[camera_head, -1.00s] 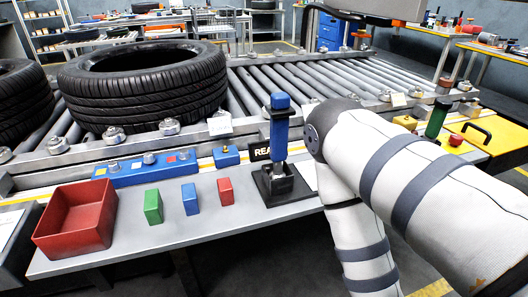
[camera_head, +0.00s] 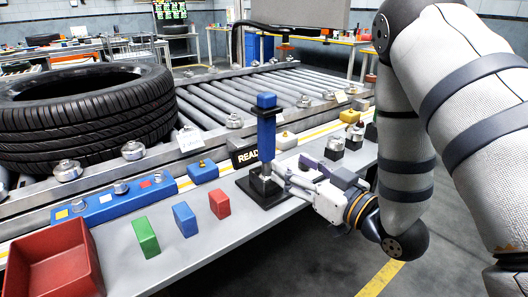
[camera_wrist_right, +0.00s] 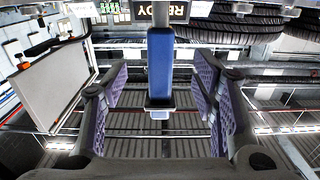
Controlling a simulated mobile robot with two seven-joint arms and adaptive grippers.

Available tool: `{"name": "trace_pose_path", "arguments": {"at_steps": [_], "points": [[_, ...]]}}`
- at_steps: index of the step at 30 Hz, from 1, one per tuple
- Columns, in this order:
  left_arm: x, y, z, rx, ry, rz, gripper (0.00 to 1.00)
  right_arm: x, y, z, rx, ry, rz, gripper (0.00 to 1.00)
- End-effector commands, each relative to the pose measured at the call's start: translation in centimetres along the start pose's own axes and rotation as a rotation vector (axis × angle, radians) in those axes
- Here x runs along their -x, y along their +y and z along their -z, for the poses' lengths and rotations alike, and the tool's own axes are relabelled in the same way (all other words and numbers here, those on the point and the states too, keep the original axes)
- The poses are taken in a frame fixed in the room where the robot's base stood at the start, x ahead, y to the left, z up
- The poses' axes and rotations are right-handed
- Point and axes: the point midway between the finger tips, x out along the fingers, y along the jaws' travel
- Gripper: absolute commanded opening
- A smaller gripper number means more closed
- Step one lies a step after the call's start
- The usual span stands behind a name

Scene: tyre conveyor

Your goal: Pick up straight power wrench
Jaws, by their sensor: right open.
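The straight power wrench (camera_head: 266,135) is a blue upright tool with a dark collar. It stands in a black square holder (camera_head: 262,190) on the grey bench. My right gripper (camera_head: 287,180) is low, just right of the wrench and holder, with its fingers pointing at the tool's lower part. In the right wrist view, the blue wrench (camera_wrist_right: 160,68) shows in the gap between the two purple-padded fingers, with clear space on both sides. The right gripper is open and holds nothing. Whether the wrench is fully between the pads in depth, I cannot tell. My left gripper is not in view.
A READY sign (camera_head: 244,157) stands behind the holder. Green (camera_head: 146,237), blue (camera_head: 185,219) and red (camera_head: 219,203) blocks and a red bin (camera_head: 55,262) are to the left. A tyre (camera_head: 85,115) lies on the roller conveyor (camera_head: 225,105) behind.

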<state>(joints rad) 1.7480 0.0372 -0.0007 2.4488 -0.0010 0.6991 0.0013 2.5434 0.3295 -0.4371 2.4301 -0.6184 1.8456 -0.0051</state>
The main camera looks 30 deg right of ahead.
Motion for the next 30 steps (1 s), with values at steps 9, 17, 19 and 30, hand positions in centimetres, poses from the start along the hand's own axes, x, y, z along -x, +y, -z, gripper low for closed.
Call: {"name": "trace_pose_path", "arguments": {"at_steps": [9, 17, 19, 30], "points": [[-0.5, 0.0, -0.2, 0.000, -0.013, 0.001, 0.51, -5.5, 0.0, 0.0, 0.002, 0.000, 0.001, 0.53], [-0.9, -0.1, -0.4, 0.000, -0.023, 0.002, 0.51, -9.4, 0.0, 0.0, 0.001, -0.003, -0.001, 0.53], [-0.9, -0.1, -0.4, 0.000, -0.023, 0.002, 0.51, -9.5, 0.0, 0.1, 0.000, -0.004, -0.001, 0.53], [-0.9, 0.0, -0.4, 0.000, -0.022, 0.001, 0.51, -9.5, 0.0, 0.1, 0.000, -0.004, -0.001, 0.00]]}}
